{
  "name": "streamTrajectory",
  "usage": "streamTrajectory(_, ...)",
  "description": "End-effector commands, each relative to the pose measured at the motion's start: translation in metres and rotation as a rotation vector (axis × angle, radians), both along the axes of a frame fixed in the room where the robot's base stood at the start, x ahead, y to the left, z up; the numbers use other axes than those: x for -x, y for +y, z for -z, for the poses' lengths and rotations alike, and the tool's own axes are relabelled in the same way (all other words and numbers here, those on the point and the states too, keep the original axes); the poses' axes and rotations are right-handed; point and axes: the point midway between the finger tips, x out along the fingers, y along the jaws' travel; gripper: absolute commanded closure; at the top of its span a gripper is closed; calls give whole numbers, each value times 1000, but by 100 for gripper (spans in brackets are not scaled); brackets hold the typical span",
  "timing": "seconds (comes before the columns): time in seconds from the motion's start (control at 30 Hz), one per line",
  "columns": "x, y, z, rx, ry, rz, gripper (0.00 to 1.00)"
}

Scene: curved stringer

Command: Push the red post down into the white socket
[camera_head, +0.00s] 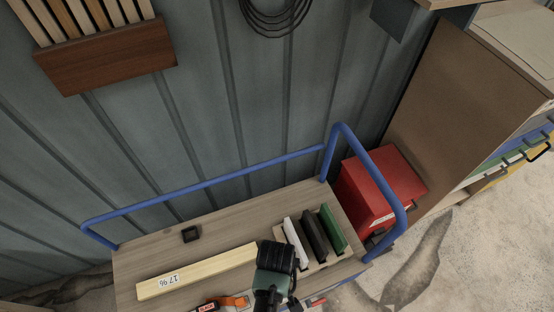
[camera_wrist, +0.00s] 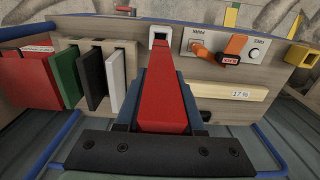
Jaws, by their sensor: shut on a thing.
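The red post (camera_wrist: 163,100) is long and square. In the wrist view it runs from my gripper (camera_wrist: 163,78) away toward the white socket (camera_wrist: 154,30). My gripper's dark blue fingers are on both sides of the post and shut on it. The socket is a small white square frame with a dark opening. The post's far end overlaps the socket's near edge in the picture; I cannot tell whether it is inside. In the head view my gripper (camera_head: 272,290) is at the cart's front edge, and the socket cannot be made out there.
A wooden rack (camera_wrist: 73,44) holds green (camera_wrist: 66,77), black (camera_wrist: 92,76) and white (camera_wrist: 115,80) slabs close beside my gripper. A light wooden bar (camera_head: 197,272) lies on the cart. A blue rail (camera_head: 215,181) borders the cart. A red box (camera_head: 383,188) stands at right.

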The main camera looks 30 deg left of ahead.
Motion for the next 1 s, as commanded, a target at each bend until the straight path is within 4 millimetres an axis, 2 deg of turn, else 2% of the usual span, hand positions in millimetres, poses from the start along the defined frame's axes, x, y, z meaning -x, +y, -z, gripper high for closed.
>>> streamTrajectory(0.37,0,0,-2,0,0,0,100)
streamTrajectory(0.8,0,0,42,0,0,-1,100)
streamTrajectory(1.0,0,0,56,0,0,-1,100)
